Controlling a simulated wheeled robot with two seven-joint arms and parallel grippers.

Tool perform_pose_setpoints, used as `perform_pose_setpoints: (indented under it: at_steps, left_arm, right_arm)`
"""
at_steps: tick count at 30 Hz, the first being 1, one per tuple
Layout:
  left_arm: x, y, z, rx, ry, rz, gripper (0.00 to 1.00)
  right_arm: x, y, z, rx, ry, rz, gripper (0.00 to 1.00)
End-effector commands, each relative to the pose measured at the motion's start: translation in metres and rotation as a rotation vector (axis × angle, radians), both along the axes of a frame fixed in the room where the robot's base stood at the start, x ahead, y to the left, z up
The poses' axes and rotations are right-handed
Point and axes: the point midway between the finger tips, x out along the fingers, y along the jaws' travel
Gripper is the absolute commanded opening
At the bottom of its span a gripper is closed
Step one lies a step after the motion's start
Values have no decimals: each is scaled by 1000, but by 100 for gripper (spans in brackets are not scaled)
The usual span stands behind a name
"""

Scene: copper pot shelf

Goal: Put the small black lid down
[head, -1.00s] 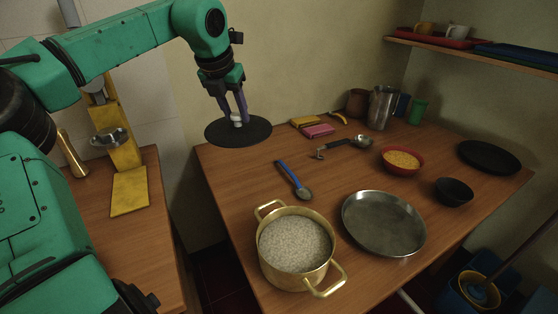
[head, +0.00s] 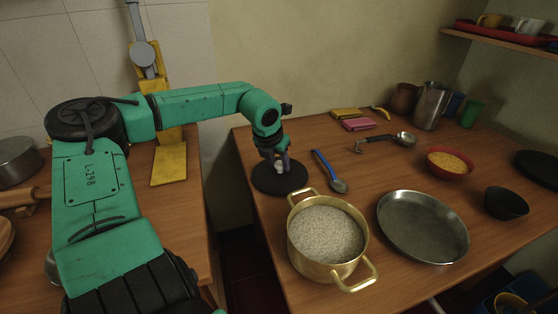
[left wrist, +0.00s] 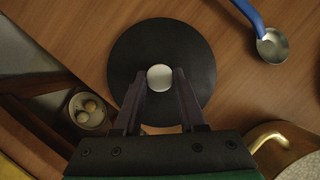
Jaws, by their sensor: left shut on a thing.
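The small black lid (head: 266,182) is a round dark disc with a pale knob, at the left edge of the wooden table in the head view. It also shows in the left wrist view (left wrist: 190,62), flat over the wood. My left gripper (head: 279,166) is shut on the lid's knob from above; its two fingers flank the knob in the left wrist view (left wrist: 160,82). Whether the lid touches the table or hangs just above it, I cannot tell. My right gripper is not in view.
A brass pot (head: 325,240) of grain stands in front of the lid. A blue-handled ladle (head: 329,170) lies just right of it. A steel pan (head: 423,228), red bowl (head: 450,162) and black bowl (head: 505,203) are further right. A gap separates the table from the left counter (head: 185,220).

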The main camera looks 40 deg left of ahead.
Motion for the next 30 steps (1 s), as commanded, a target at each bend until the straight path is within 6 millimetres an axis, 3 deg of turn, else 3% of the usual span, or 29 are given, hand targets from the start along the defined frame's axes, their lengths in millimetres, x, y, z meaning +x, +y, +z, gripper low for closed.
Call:
perform_pose_setpoints:
  at_steps: [5,6,8,9,21,30]
  left_arm:
    - [0,0,-3,0,-1,0,0]
    - [0,0,-3,0,0,0,44]
    - [0,0,-2,0,0,0,67]
    - [0,0,-2,0,0,0,70]
    - [0,0,5,-2,-3,0,70]
    - [-15,-6,46,0,-8,-1,70]
  right_arm:
    - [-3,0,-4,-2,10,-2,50]
    - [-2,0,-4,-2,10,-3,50]
    - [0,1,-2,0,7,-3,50]
    - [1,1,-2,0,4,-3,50]
    - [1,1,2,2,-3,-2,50]
    - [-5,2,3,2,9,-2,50]
